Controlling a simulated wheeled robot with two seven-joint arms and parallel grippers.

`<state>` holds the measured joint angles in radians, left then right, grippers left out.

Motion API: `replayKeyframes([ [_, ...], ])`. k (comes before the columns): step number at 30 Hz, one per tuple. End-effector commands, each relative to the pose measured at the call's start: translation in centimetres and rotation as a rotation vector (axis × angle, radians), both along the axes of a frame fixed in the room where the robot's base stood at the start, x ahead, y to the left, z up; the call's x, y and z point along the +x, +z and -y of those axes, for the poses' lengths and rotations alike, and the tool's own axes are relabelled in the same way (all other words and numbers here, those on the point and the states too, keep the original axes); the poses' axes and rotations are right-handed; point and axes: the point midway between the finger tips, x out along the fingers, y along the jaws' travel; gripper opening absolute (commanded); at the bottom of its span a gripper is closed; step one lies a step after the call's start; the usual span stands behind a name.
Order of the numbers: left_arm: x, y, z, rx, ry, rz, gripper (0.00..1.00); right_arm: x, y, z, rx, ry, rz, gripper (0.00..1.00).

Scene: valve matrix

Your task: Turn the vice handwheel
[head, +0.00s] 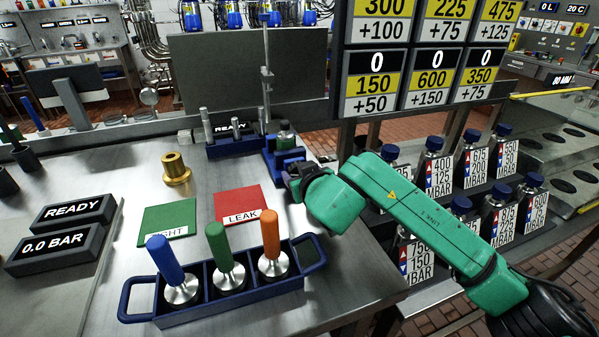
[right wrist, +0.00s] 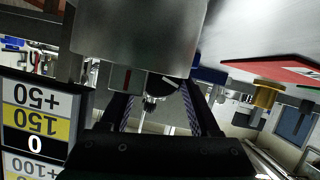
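My right gripper (head: 289,181) is at the vice's near side, and my wrist hides much of that side. I cannot make out the handwheel in the head view. In the right wrist view, the fingers of my right gripper (right wrist: 158,112) are apart, with a thin silver rod (right wrist: 149,106) showing between or beyond them. Contact is unclear.
A blue tray (head: 230,305) with blue, green and orange-handled tools sits in front. Green (head: 168,218) and red (head: 241,204) plates and a brass fitting (head: 176,168) lie behind it. Labelled bottles (head: 433,165) stand right, below a hanging number board (head: 430,50).

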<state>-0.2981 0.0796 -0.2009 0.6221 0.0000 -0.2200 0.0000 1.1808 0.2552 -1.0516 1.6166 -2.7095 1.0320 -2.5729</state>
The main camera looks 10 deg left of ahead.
Motion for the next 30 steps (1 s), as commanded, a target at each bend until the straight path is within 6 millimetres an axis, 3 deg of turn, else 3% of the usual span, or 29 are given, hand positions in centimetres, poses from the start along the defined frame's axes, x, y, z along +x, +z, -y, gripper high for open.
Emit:
replayKeyframes([
  [4, -0.1, -1.1, -0.1, 0.001, 0.000, -0.001, 0.94, 0.1, -0.4, 0.1, 0.032, -0.001, -0.019, 0.08],
  [12, -0.2, -6.4, -0.1, 0.002, 0.001, -0.005, 0.94, 0.3, -0.9, 0.5, 0.337, -0.003, -0.209, 0.08],
  [24, -0.1, -6.5, -0.1, 0.002, 0.002, -0.004, 0.94, 0.3, 0.0, 0.5, 0.421, -0.001, -0.267, 0.08],
  [25, -0.1, -6.5, -0.1, 0.002, 0.002, -0.004, 0.94, 0.3, 0.0, 0.5, 0.421, -0.001, -0.267, 0.75],
  [27, -0.1, -6.5, -0.1, 0.002, 0.002, -0.004, 0.94, 0.3, 0.0, 0.4, 0.420, -0.001, -0.267, 0.94],
  [30, -0.1, -6.5, -0.1, 0.002, 0.002, -0.004, 0.94, 0.3, 0.0, 0.4, 0.420, -0.001, -0.267, 0.94],
])
